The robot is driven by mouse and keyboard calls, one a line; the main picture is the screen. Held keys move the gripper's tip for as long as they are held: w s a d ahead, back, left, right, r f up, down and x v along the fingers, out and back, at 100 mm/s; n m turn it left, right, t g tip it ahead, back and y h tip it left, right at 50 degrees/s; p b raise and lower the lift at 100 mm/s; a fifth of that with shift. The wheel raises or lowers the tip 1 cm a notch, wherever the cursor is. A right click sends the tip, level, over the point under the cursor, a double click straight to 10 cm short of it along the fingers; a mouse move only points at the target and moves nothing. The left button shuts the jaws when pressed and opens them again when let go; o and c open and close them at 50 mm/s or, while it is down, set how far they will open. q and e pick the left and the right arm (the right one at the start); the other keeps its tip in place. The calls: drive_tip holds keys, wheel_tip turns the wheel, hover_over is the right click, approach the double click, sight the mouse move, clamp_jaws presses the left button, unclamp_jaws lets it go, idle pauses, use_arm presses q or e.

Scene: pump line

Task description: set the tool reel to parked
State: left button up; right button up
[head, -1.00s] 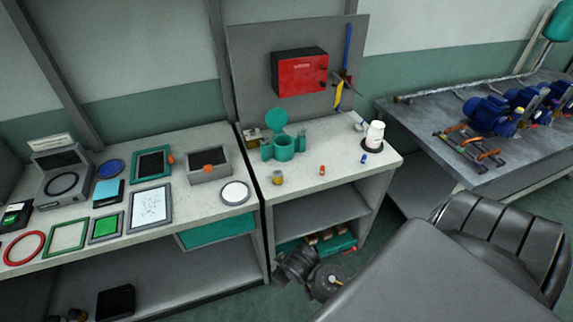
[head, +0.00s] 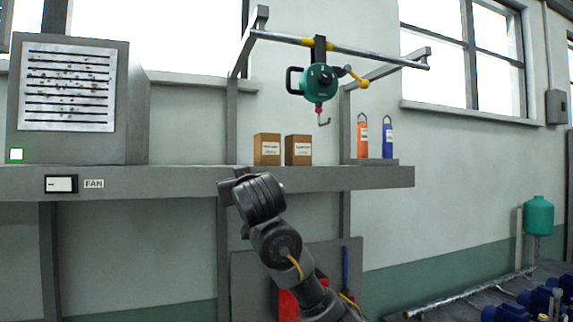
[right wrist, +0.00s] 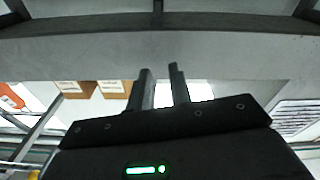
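The tool reel (head: 320,82) is a round green device with a dark centre and a black side handle. It hangs from a horizontal rail (head: 348,50) with yellow bands. A red fitting and a hook (head: 323,118) hang below it, and a small lever with a yellow knob (head: 361,84) sticks out to its right. My right gripper (head: 226,186) is at the shelf's front edge, below and left of the reel. In the right wrist view its two fingers (right wrist: 162,84) stand apart with nothing visible between them. My left gripper is not in view.
A long shelf (head: 345,178) runs below the reel. It carries two cardboard boxes (head: 267,149), an orange bottle (head: 362,138), a blue bottle (head: 387,138) and a vented unit (head: 68,85). A fan switch (head: 61,184) is on its front. Brackets hold the rail.

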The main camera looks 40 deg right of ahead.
drive_tip(key=s+d+r+m+t+h, duration=0.1)
drive_tip(key=s+d+r, duration=0.15)
drive_tip(key=r, duration=0.45)
drive_tip(key=s+d+r+m+h, duration=0.1)
drive_tip(key=s+r+h, duration=0.1)
drive_tip(key=s+r, duration=0.3)
drive_tip(key=m+h, duration=0.2)
drive_tip(key=m, duration=0.1)
approach(289, 79)
drive_tip(key=w, duration=0.1)
drive_tip(key=p+x, duration=0.2)
drive_tip(key=x, duration=0.1)
drive_tip(key=p+x, duration=0.2)
drive_tip(key=x, duration=0.2)
drive_tip(key=p+x, duration=0.2)
drive_tip(key=x, duration=0.1)
drive_tip(key=shift+d+r+p, duration=0.35)
drive_tip(key=shift+r, duration=0.05)
drive_tip(key=shift+w+d+r+p, duration=0.1)
drive_tip(key=shift+w+d+p, duration=0.2)
drive_tip(key=shift+w, duration=0.25)
drive_tip(key=shift+c, duration=0.3)
clamp_jaws()
